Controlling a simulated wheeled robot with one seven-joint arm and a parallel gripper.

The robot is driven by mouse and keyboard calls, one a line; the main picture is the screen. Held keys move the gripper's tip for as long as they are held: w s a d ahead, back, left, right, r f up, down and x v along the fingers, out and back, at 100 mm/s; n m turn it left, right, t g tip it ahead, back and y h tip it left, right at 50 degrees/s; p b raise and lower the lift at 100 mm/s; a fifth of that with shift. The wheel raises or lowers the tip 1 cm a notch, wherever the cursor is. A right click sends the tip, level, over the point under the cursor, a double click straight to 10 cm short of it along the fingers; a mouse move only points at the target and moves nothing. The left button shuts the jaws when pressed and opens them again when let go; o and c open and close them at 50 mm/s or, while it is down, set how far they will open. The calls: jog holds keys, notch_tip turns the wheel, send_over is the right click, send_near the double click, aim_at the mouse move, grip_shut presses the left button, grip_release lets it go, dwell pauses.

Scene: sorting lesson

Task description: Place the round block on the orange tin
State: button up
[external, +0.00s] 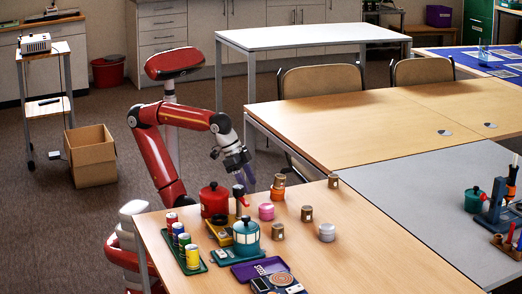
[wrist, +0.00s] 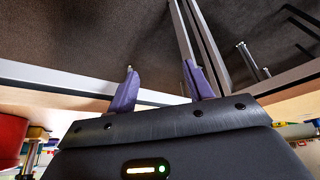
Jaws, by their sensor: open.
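My gripper (external: 246,182) hangs in the air over the table's far left edge, to the left of the orange tin. In the wrist view its purple fingers (wrist: 158,72) are spread, with nothing between them. The orange tin (external: 278,194) stands near the far edge, and a small brown block (external: 280,181) appears to sit on it. Three other small brown blocks stand apart: one at the far right (external: 333,181), one in the middle (external: 307,213) and one nearer (external: 278,231). They are too small to tell which is the round block.
A pink tin (external: 266,211) and a pale grey tin (external: 327,231) stand among the blocks. A red pot (external: 214,200), teal pot (external: 246,236), tray of colored cans (external: 193,268) and purple tray (external: 248,271) crowd the left. The table's right side (external: 385,255) is clear.

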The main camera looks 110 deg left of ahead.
jog(key=s+a+f, duration=0.2)
jog(key=s+f, duration=0.2)
jog(key=f, duration=0.4)
jog(key=shift+s+f, duration=0.3)
